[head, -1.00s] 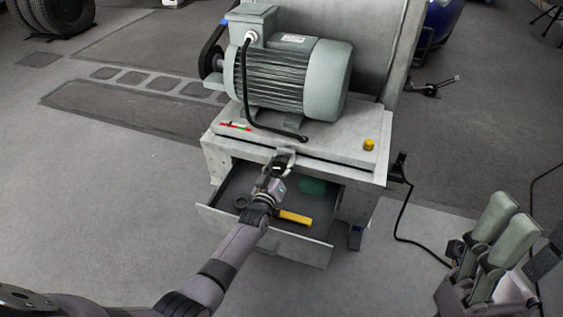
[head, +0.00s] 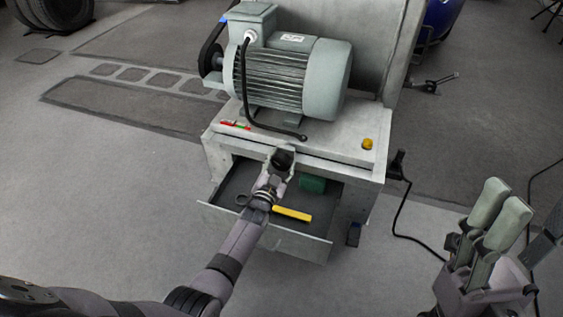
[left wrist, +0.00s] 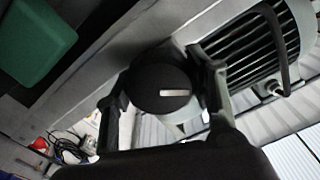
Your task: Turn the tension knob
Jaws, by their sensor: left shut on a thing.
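The tension knob (left wrist: 161,88) is a round black knob with a pale line on its face. In the left wrist view it sits between the two fingers of my left gripper (left wrist: 165,100), which is shut on it. In the head view the black knob (head: 282,158) shows at the front edge of the machine's top, with my left gripper (head: 276,166) at it. My arm hides part of the front below. My right gripper (head: 492,222) is at the lower right, away from the machine, with its pale fingers apart and nothing seen between them.
A grey motor (head: 285,75) with a black cable stands on the cabinet top. The open drawer (head: 232,188) below my left arm holds a yellow bar (head: 292,214) and a green box (head: 312,184). A yellow button (head: 368,144) is at the top's right.

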